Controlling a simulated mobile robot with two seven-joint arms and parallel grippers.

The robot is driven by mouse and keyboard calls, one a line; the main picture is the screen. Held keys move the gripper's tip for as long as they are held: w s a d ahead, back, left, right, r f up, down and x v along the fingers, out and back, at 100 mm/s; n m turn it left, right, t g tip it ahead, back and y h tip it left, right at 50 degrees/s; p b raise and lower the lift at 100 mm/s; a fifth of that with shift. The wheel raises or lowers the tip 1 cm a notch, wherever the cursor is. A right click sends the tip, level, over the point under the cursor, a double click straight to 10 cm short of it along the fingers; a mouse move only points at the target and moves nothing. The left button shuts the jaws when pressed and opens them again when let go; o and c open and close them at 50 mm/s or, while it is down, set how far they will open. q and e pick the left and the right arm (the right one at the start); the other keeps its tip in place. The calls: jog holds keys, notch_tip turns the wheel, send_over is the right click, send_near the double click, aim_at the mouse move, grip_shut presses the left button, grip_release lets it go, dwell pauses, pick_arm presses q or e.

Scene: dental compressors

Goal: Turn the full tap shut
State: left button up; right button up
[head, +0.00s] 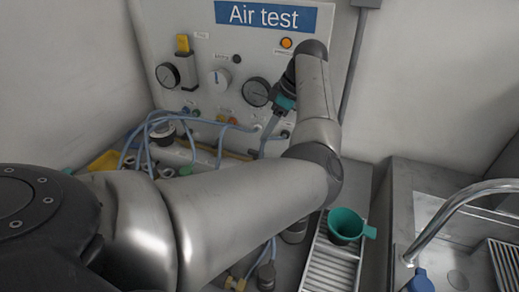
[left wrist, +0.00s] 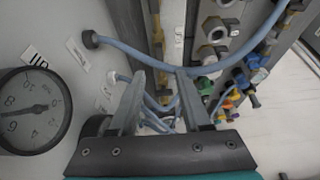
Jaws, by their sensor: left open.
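My left gripper (head: 268,138) points down in front of the Air test panel (head: 225,50), just below and right of a round gauge. In the left wrist view my left gripper (left wrist: 161,73) is open, its two fingers apart, with pale blue hoses between and behind them. I cannot make out which fitting is the full tap; the small labels are unreadable. Several small fittings and hose ends sit along the panel's lower part, partly hidden by my arm. In the left wrist view a dark hose port (left wrist: 91,39) sits left of the fingers. My right gripper is not in view.
Blue hoses (head: 150,125) loop over the bench at the panel's foot. A gauge (left wrist: 35,110) lies close left of the gripper. Brass and coloured fittings (left wrist: 230,95) stand to the right. A green funnel cup (head: 345,225) stands on a slatted drain (head: 330,268) beside a sink.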

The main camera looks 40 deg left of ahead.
aim_at(257, 152)
pick_arm(q)
jog(key=b+x, duration=0.1)
jog(key=x, duration=0.7)
grip_shut()
dwell(0.5)
